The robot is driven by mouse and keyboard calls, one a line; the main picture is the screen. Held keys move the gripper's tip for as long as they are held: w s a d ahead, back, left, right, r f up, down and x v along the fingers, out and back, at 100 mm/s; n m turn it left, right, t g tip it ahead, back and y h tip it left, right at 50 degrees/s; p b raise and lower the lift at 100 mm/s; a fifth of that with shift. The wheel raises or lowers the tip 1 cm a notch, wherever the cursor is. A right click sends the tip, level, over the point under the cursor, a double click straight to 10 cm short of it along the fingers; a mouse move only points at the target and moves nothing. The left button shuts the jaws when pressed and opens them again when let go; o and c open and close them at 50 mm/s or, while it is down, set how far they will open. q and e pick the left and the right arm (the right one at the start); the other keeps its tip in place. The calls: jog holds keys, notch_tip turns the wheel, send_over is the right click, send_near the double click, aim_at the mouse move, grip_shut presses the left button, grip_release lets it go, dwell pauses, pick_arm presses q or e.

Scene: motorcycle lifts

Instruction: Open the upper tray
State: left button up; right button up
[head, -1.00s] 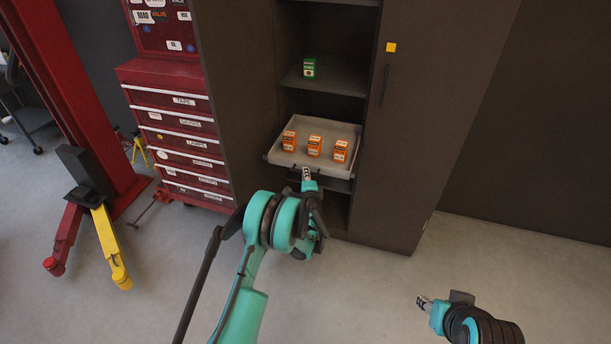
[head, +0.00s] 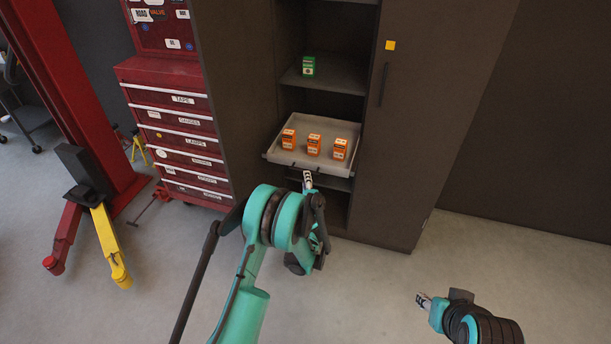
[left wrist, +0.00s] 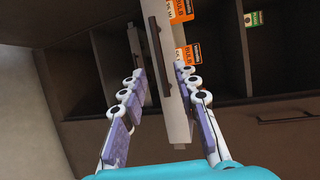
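The upper tray (head: 272,152) is pulled out of the dark cabinet and carries three orange boxes (head: 313,145). Its pale front shows in the left wrist view (left wrist: 178,120), with a dark bar handle (left wrist: 157,55) on it. My left gripper (head: 308,178) is just in front of and below the tray's front edge. In the left wrist view its two fingers (left wrist: 160,78) are apart, with the handle ahead between them and nothing gripped. My right gripper (head: 423,300) is over the floor at lower right, away from the cabinet; its finger opening is too small to judge.
A lower tray (head: 330,182) sits below inside the cabinet. A green box (head: 308,66) stands on the shelf above. The closed cabinet door (head: 425,120) is to the right. A red tool chest (head: 180,130) and red lift post (head: 80,90) stand left.

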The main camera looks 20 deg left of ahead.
pick_arm(q)
jog(key=v, duration=0.5)
jog(key=shift+s+d+r, duration=0.1)
jog(key=shift+s+d, duration=0.05)
jog(key=shift+s, duration=0.2)
jog(key=s+a+r+n+g+h, duration=0.1)
jog(key=s+a+r+n+g, duration=0.1)
jog(key=s+r+n, duration=0.35)
jog(key=s+a+r+n+g, duration=0.2)
jog(key=s+r+n+g, duration=0.1)
jog(key=s+r, duration=0.5)
jog(key=s+d+n+g+h, duration=0.1)
jog(key=s+d+n+h, duration=0.1)
jog(key=s, duration=0.9)
jog(key=s+d+n+g+h, duration=0.2)
jog(key=s+d+n, duration=0.1)
jog(key=s, duration=0.9)
jog(key=shift+s+d+r+n+h, duration=0.15)
jog(key=shift+d+r+n+h, duration=0.2)
jog(key=shift+n, duration=0.2)
